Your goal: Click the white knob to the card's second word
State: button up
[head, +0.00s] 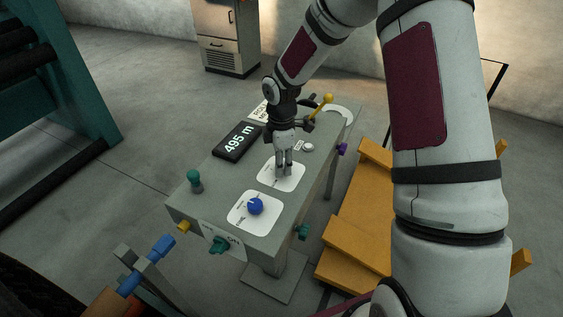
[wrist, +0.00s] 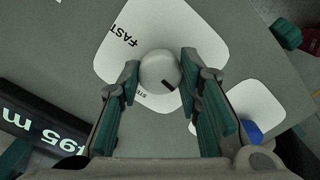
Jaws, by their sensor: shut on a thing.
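The white knob (wrist: 158,70) is round, with a short black mark pointing to the lower right in the wrist view. It stands on a white dial plate (wrist: 120,55) printed with "FAST" at the upper left and a partly hidden word below the knob. My gripper (wrist: 160,74) has a finger on each side of the knob and is shut on it. In the head view my gripper (head: 284,172) points down onto the dial plate (head: 293,181) and hides the knob. A white card (head: 259,111) lies behind the display, partly hidden; I cannot read its words.
A blue knob (head: 256,206) on its own plate (head: 240,215) is nearer the front. A black display (head: 237,141) reads "495 m". A green knob (head: 194,181) stands at the left, a yellow-tipped lever (head: 327,99) at the back.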

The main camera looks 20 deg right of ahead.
jog(key=shift+n, duration=0.5)
jog(key=o, duration=1.1)
jog(key=shift+o, duration=0.2)
jog(key=shift+r, duration=0.1)
notch_tip(320, 180, up, 12)
